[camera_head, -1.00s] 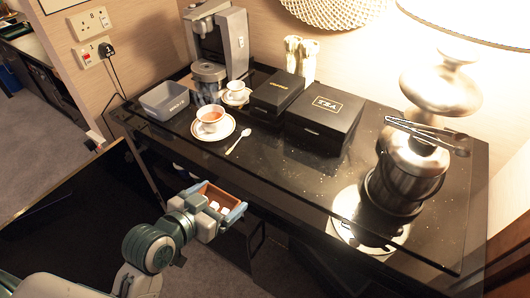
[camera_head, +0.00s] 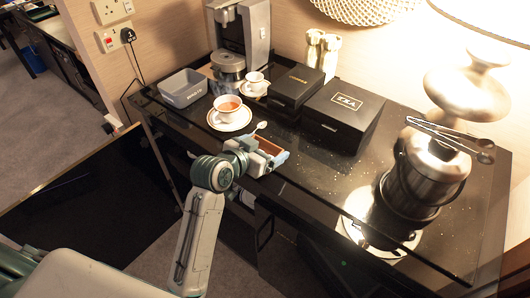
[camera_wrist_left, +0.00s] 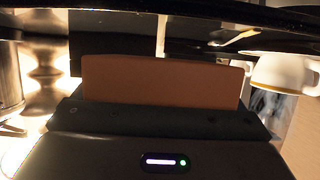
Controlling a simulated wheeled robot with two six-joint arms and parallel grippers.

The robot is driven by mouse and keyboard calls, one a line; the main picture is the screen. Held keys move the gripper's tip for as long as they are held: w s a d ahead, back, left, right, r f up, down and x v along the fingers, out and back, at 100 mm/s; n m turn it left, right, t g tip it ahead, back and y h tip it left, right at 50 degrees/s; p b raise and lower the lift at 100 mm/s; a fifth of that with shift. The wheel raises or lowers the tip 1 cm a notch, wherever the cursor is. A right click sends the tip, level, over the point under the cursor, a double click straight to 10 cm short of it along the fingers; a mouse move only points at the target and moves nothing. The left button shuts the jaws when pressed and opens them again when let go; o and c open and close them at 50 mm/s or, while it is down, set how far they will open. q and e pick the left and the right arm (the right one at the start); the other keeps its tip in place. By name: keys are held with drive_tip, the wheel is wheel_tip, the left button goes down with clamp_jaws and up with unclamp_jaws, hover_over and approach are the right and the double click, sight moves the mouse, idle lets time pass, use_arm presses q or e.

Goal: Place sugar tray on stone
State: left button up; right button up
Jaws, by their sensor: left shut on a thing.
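The sugar tray (camera_head: 266,145) is a small brown open box. My left gripper (camera_head: 268,156) is shut on it at the front edge of the counter, just in front of the teaspoon. In the left wrist view the tray's brown wall (camera_wrist_left: 160,80) stands between the dark fingers. The stone is the glossy black countertop (camera_head: 310,185). I cannot tell whether the tray touches it. The sugar cubes in the tray are hard to make out now. My right gripper is not in view.
A cup on a saucer (camera_head: 229,112) and a teaspoon (camera_head: 259,128) lie just behind the tray. A black tea box (camera_head: 343,115) and a smaller black box (camera_head: 297,88) stand behind to the right. A metal ice bucket (camera_head: 425,175) with tongs stands right. The counter's front middle is clear.

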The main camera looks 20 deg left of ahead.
use_arm(q)
drive_tip(key=shift+w+f, duration=0.1)
drive_tip(key=shift+w, duration=0.15)
drive_tip(key=shift+f+p, duration=0.4)
drive_tip(key=shift+f, duration=1.25)
drive_tip(key=shift+f, duration=0.1)
drive_tip(key=o, duration=0.7)
drive_tip(key=shift+s, duration=0.1)
